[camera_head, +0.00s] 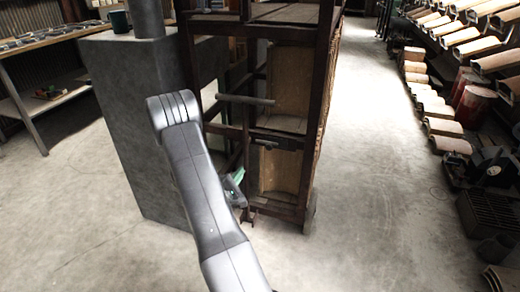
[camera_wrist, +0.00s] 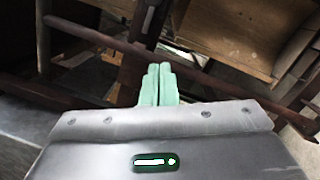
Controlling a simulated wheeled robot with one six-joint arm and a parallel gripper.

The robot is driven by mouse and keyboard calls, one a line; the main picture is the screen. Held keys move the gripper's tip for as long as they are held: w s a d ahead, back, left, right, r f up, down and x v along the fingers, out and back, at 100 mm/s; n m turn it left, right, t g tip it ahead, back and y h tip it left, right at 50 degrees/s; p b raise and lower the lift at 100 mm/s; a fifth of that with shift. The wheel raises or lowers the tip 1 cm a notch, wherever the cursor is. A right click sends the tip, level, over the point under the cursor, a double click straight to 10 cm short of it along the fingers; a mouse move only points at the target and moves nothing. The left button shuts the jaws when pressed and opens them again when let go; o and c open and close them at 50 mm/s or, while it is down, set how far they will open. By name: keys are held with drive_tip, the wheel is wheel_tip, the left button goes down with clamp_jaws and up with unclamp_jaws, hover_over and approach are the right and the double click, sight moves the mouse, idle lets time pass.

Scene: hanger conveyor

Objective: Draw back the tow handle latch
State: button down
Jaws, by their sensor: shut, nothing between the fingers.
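My gripper (camera_wrist: 158,70) has pale green fingers pressed together, with nothing between them. In the head view my gripper (camera_head: 236,180) is low beside the front of a dark metal-framed cart, partly hidden by my arm. A horizontal bar (camera_head: 246,99) sticks out from the cart's front, above the gripper. A short dark bar (camera_head: 268,145) sits lower on the frame, to the right. I cannot tell which part is the tow handle latch. In the wrist view a long rusty bar (camera_wrist: 205,78) crosses behind the fingertips; whether they touch it is unclear.
The cart (camera_head: 317,100) holds wooden panels (camera_head: 278,170). A grey block-like pedestal (camera_head: 125,120) stands close on its left. A workbench (camera_head: 30,55) is at the far left. Curved pieces on racks (camera_head: 470,45) and red drums (camera_head: 474,105) line the right. The floor between is clear.

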idle(0.4)
drive_tip(key=w+d+r+b, duration=0.2)
drive_tip(key=w+d+r, duration=0.1)
drive_tip(key=w+d, duration=0.4)
drive_tip(key=shift+w+d+b, duration=0.25)
drive_tip(key=shift+w+b, duration=0.15)
drive_tip(key=shift+w, duration=0.3)
drive_tip(key=d, duration=0.2)
drive_tip(key=s+d, duration=0.1)
drive_tip(key=d, duration=0.1)
drive_tip(key=shift+s, duration=0.1)
drive_tip(key=shift+f, duration=0.15)
